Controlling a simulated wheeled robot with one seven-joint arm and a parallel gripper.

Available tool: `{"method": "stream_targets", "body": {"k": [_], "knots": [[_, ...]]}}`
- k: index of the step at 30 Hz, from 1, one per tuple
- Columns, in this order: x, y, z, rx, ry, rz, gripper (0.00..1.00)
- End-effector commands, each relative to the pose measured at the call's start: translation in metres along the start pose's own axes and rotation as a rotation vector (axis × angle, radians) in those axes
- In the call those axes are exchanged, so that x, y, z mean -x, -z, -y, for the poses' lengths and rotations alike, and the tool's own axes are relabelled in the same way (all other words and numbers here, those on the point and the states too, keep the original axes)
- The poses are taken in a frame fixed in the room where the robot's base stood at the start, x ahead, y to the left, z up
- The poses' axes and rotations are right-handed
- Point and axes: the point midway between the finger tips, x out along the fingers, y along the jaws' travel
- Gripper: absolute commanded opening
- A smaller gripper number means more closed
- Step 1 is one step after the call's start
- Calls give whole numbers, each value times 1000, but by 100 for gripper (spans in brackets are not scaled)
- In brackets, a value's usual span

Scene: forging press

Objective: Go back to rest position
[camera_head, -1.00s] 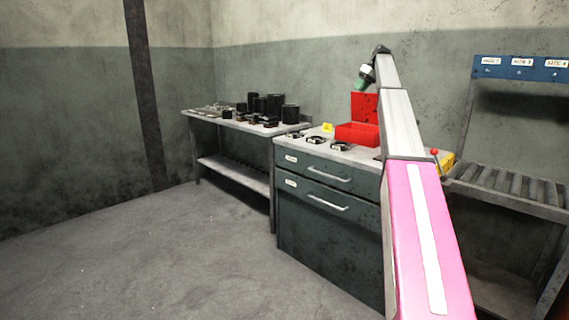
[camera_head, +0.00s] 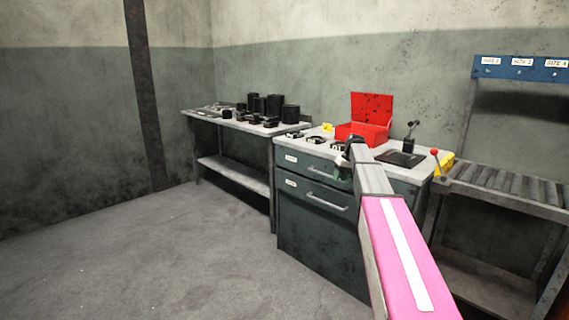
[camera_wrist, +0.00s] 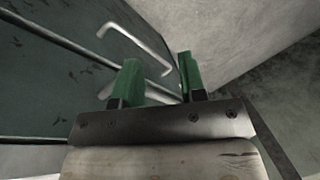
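My gripper shows in the wrist view (camera_wrist: 158,80) with its two green fingers apart and nothing between them. Past the fingers are the dark green drawer cabinet front and a drawer handle (camera_wrist: 135,38). In the head view my arm is lowered in front of the cabinet (camera_head: 315,228). Its end (camera_head: 343,165) hangs by the upper drawer, just below the cabinet top's front edge, and the fingertips are mostly hidden there.
On the cabinet top stand an open red box (camera_head: 365,133), small black parts and a black device with a lever (camera_head: 402,158). A bench (camera_head: 245,127) with black cylinders is at left, a roller conveyor (camera_head: 510,188) at right. The floor at left is clear.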

Motion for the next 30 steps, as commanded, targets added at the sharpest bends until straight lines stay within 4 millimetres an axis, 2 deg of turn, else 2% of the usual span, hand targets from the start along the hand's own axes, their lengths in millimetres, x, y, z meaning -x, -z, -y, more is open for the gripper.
{"method": "stream_targets", "body": {"k": [1, 3, 9, 15, 18, 21, 24, 27, 30], "knots": [[-28, -34, 12, -22, -15, 12, 38], [-59, -64, 22, -56, -38, 22, 38], [-135, -156, 49, -143, -110, 48, 38], [-190, -253, 78, -214, -184, 65, 38], [-209, -298, 91, -242, -219, 69, 38], [-222, -334, 101, -263, -248, 71, 38], [-230, -358, 107, -277, -269, 71, 38], [-234, -370, 110, -284, -281, 71, 38], [-235, -373, 111, -287, -285, 69, 38]]}}
